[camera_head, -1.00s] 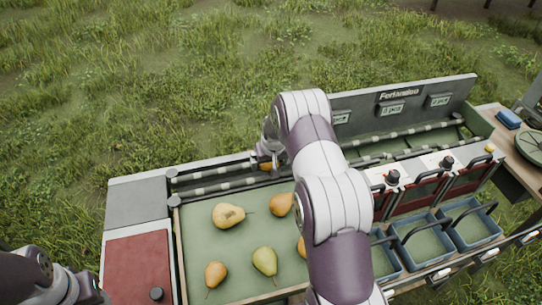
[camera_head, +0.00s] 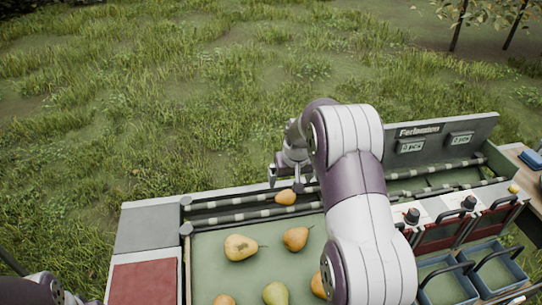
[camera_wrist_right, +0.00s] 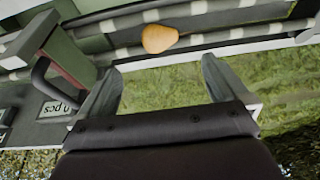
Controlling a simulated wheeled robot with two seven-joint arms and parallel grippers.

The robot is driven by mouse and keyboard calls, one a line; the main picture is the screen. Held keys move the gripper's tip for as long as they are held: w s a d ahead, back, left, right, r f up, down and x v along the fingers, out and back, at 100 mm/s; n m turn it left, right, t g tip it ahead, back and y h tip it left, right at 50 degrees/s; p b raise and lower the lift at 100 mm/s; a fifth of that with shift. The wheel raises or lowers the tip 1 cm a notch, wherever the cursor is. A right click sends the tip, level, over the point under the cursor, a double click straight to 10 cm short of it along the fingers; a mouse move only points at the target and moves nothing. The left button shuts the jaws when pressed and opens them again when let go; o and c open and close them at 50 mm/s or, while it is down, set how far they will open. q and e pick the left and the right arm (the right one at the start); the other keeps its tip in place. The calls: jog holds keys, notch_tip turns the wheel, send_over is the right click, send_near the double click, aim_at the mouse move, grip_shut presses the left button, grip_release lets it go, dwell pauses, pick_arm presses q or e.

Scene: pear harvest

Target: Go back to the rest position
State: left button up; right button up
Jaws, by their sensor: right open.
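My right gripper (camera_head: 285,182) is raised above the back edge of the sorting machine, near the roller lane. In the right wrist view its two fingers (camera_wrist_right: 155,90) are apart with nothing between them. An orange-brown pear (camera_head: 286,197) lies on the striped rollers just below the gripper; it also shows in the right wrist view (camera_wrist_right: 159,39), beyond the fingertips and apart from them. Part of my left arm (camera_head: 45,290) shows at the lower left corner, but its gripper is out of the picture.
Several pears lie on the green tray (camera_head: 207,268), such as a yellow one (camera_head: 240,247). Blue bins (camera_head: 447,290) and red-fronted chutes (camera_head: 440,236) stand at the right. A grey display panel (camera_head: 440,140) rises behind them. Grass lies beyond the machine.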

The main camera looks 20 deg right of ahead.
jog(key=s+a+n+g, duration=0.1)
jog(key=s+a, duration=0.6)
jog(key=s, duration=0.4)
jog(key=s+a+r+n+g, duration=0.1)
jog(key=s+a, duration=0.7)
jog(key=s, duration=0.4)
jog(key=shift+s+a+r+n+y, duration=0.25)
jog(key=shift+r+n+y, duration=0.05)
jog(key=shift+n+y, duration=0.1)
jog(key=shift+s, duration=0.1)
